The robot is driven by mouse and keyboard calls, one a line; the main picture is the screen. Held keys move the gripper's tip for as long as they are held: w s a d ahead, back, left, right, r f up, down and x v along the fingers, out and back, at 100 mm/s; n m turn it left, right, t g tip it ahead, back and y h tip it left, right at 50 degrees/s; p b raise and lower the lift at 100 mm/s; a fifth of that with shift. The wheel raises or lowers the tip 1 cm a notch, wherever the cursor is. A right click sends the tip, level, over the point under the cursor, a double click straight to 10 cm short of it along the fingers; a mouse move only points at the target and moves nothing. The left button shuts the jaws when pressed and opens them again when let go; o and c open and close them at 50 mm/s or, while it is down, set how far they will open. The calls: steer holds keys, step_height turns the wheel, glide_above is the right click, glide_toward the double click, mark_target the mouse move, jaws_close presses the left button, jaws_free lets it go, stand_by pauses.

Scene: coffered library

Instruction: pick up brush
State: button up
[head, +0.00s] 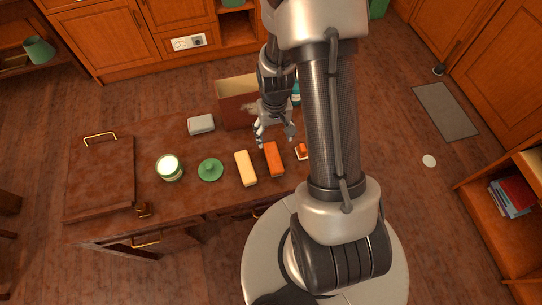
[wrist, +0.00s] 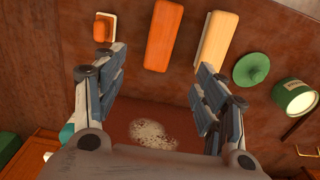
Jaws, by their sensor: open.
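A small orange piece on a pale base, which looks like the brush (head: 301,152), lies on the brown tabletop (head: 125,130) by my arm in the head view. In the wrist view the brush (wrist: 104,31) is at the upper left, beyond the left finger. My gripper (head: 275,140) is open and empty above the table, left of and behind the brush. In the wrist view my gripper (wrist: 160,65) has its fingers wide apart, with an orange block (wrist: 160,35) ahead of the gap. Nothing is between the fingers.
A cream block (head: 246,168), a green knobbed lid (head: 210,170) and a pale-topped can (head: 169,168) stand left of the orange block. A grey box (head: 201,124) and a brown bin (head: 232,108) are behind. A teal item (head: 296,93) is partly hidden by my arm.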

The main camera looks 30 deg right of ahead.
steer(key=b, duration=0.3)
glide_toward(273, 157)
steer(key=f, duration=0.5)
steer(key=shift+w+d, duration=0.2)
steer(key=f+b, duration=0.1)
steer(key=f, duration=0.1)
steer(key=f+b, duration=0.1)
steer(key=f, duration=0.2)
steer(key=shift+s+a+f, duration=0.1)
steer(key=shift+s+f, duration=0.05)
steer(key=shift+s, duration=0.05)
steer(key=c, duration=1.2)
step_height(273, 157, up, 20)
steer(key=p, duration=0.6)
